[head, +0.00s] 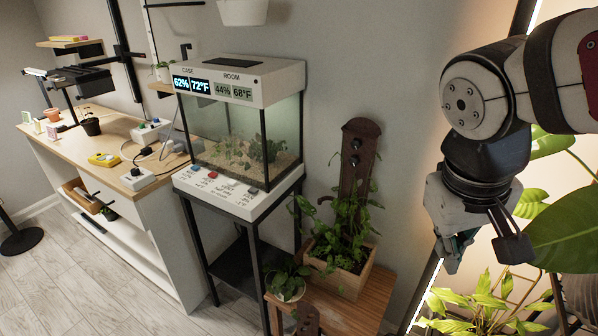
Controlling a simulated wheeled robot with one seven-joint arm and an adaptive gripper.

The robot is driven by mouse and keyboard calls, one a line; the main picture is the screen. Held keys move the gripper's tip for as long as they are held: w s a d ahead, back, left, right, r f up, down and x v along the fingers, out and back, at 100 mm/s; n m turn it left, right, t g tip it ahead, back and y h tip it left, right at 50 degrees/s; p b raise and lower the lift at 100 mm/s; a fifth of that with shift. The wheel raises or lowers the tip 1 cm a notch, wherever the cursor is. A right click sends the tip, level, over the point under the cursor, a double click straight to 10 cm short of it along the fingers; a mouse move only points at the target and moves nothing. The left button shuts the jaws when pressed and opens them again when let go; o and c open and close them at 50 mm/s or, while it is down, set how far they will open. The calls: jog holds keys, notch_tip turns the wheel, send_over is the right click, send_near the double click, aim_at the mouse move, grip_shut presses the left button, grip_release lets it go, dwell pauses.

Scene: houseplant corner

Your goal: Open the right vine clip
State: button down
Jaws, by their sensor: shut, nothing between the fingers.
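A brown wooden post (357,177) stands upright in a wooden planter box (342,279) with a leafy green vine (338,240) around its lower part. Two small dark round fittings (355,144) sit one above the other near the post's top. I cannot tell whether they are vine clips, and I cannot make out a left and a right clip. My gripper (455,252) hangs at the right, pointing down, apart from the post and the planter. It is shut and empty.
The planter stands on a wooden bench (373,302) beside a small potted plant (288,283). A glass terrarium (243,135) on a black stand is to the left, with a long worktable (110,140) beyond. Large leaves (570,228) crowd my gripper's right side.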

jog(key=w+f+n+h+b, duration=0.3)
jog(key=w+f+h+b, duration=0.75)
jog(key=w+f, duration=1.15)
jog(key=w+a+f+n+t+b, duration=0.4)
jog(key=w+a+f+t+b, duration=0.1)
jog(key=w+f, duration=0.3)
jog(key=w+a+f+n+t+y+b, duration=0.1)
jog(key=w+a+f+n+t+b, duration=0.3)
jog(key=w+f, duration=0.5)
jog(key=a+f+t, duration=0.1)
jog(key=a+t, duration=0.1)
jog(key=a, duration=0.1)
jog(key=shift+a+f+b, duration=0.15)
jog(key=shift+f+b, duration=0.15)
jog(key=shift+b, duration=0.1)
jog(key=shift+y, duration=0.25)
jog(key=b+x, duration=0.2)
jog(key=x, duration=0.8)
jog(key=shift+s+b, duration=0.1)
jog(key=shift+b, duration=0.2)
